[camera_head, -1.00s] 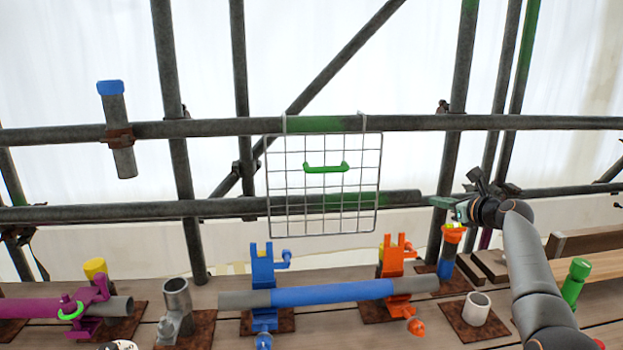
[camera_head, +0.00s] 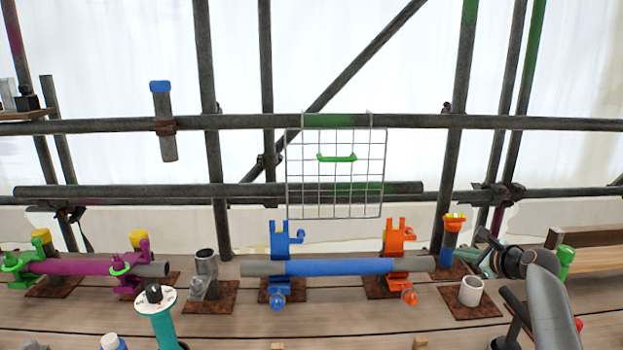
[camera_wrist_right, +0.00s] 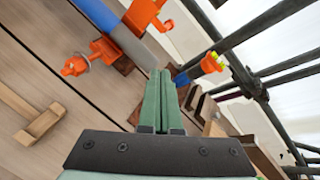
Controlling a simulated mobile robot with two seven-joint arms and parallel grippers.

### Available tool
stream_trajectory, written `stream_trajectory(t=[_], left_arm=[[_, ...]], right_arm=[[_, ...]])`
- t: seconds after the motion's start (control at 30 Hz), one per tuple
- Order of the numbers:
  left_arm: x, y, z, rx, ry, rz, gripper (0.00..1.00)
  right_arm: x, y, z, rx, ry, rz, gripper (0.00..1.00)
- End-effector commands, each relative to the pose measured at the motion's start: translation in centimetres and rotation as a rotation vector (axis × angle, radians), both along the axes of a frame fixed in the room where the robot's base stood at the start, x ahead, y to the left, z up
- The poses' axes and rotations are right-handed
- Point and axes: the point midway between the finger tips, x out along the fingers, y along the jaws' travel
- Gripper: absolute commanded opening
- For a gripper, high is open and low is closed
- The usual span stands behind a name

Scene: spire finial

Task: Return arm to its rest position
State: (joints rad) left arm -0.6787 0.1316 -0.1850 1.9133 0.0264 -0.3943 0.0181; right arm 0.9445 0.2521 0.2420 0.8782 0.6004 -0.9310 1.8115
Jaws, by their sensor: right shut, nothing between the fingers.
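My right arm comes in from the lower right of the head view. Its gripper (camera_head: 488,260) is low over the right part of the plank deck, beside the blue post with the orange top (camera_head: 450,240). In the right wrist view the green fingers of the right gripper (camera_wrist_right: 160,75) are together with nothing between them. My left gripper does not show in the head view.
A blue-and-grey tube (camera_head: 335,267) lies across a blue clamp (camera_head: 280,250) and an orange clamp (camera_head: 398,245). A wire basket panel (camera_head: 335,190) hangs from the scaffold rail (camera_head: 420,122). A short white cup-like tube (camera_head: 471,291) stands near my right arm. A teal-handled tool (camera_head: 160,318) stands at front left.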

Motion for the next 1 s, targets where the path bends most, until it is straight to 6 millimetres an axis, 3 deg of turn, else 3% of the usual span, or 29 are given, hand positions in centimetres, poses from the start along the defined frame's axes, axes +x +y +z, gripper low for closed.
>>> stream_trajectory(t=[0.03,0.17,0.3,0.5,0.63,0.8,1.0], left_arm=[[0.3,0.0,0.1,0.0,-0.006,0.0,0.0],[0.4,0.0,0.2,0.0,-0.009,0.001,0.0],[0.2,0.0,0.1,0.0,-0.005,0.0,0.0],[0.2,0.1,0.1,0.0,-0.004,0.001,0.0],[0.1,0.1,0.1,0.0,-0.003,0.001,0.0],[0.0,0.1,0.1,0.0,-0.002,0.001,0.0],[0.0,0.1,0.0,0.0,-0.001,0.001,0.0]], right_arm=[[-1.3,0.5,-2.4,-0.1,0.023,0.048,0.0],[-5.2,2.1,-7.8,-0.385,0.077,0.213,0.0],[-10.9,4.3,-13.4,-0.698,0.134,0.443,0.0],[-20.4,7.9,-19.3,-1.077,0.183,0.817,0.0],[-27.2,10.1,-21.6,-1.278,0.186,1.076,0.0],[-35.8,12.6,-22.5,-1.476,0.157,1.4,0.0],[-42.6,14.2,-21.7,-1.596,0.103,1.652,0.0]])
